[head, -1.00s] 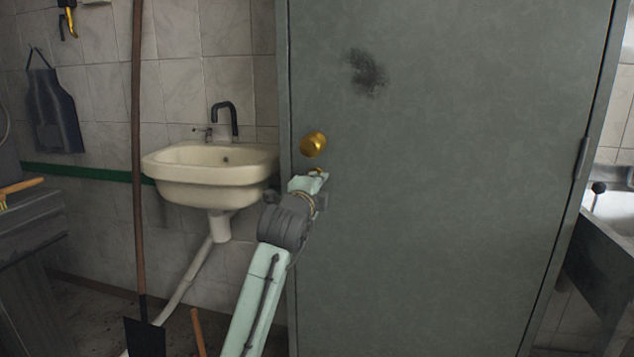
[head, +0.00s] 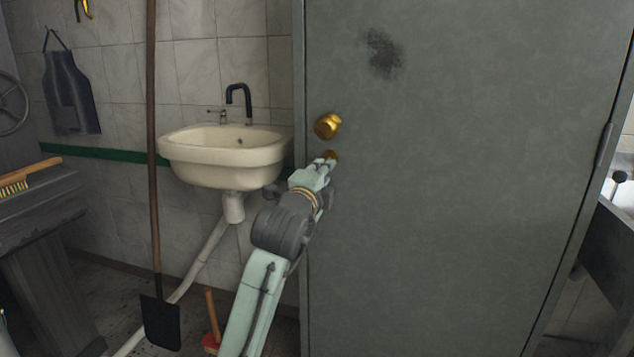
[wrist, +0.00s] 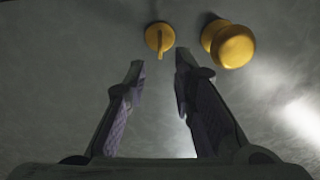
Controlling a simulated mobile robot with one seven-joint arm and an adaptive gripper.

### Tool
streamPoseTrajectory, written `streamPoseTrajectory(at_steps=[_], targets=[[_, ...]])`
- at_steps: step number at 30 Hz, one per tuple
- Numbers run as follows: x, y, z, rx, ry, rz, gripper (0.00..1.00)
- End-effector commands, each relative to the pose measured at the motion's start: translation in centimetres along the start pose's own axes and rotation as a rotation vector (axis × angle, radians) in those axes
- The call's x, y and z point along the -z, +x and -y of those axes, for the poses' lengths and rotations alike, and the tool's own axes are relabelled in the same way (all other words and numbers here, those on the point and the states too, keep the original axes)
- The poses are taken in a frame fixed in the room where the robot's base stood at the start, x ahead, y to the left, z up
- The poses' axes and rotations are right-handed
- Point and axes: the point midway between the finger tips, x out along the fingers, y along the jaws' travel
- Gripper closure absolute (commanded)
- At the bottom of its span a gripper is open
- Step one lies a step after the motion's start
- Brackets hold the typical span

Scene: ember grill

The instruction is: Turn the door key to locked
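The door (head: 460,190) is a large grey panel, shut in front of me. A round brass knob (head: 327,125) sits near its left edge, and it also shows in the wrist view (wrist: 230,46). Below the knob is the brass key (head: 331,155), mostly hidden by my gripper in the head view. In the wrist view the key (wrist: 159,40) is a round plate with a narrow grip, just beyond the fingertips. My gripper (wrist: 158,66) is open, its two fingers spread either side of the key's line, with a gap between tips and key. The fingers look empty.
A cream sink (head: 225,155) with a black tap stands left of the door. A long-handled shovel (head: 160,320) leans further left. A dark bench (head: 40,215) with a brush is at the far left. The door surface right of the knob is clear.

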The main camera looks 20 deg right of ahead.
Motion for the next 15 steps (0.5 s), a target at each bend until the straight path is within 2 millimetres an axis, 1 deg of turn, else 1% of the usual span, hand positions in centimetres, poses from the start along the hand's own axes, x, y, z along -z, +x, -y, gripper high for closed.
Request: streamPoseTrajectory(at_steps=[1, 3, 6, 10, 15], targets=[[-0.1, -1.1, 0.0, 0.001, 0.0, 0.002, 0.76], [-0.1, -2.4, 0.0, 0.0, 0.0, 0.003, 0.76], [-0.1, -3.7, 0.0, 0.0, -0.001, 0.001, 0.76], [-0.1, -4.7, 0.0, 0.0, -0.001, 0.001, 0.76], [-0.1, -5.0, -0.1, -0.001, -0.001, 0.001, 0.76]])
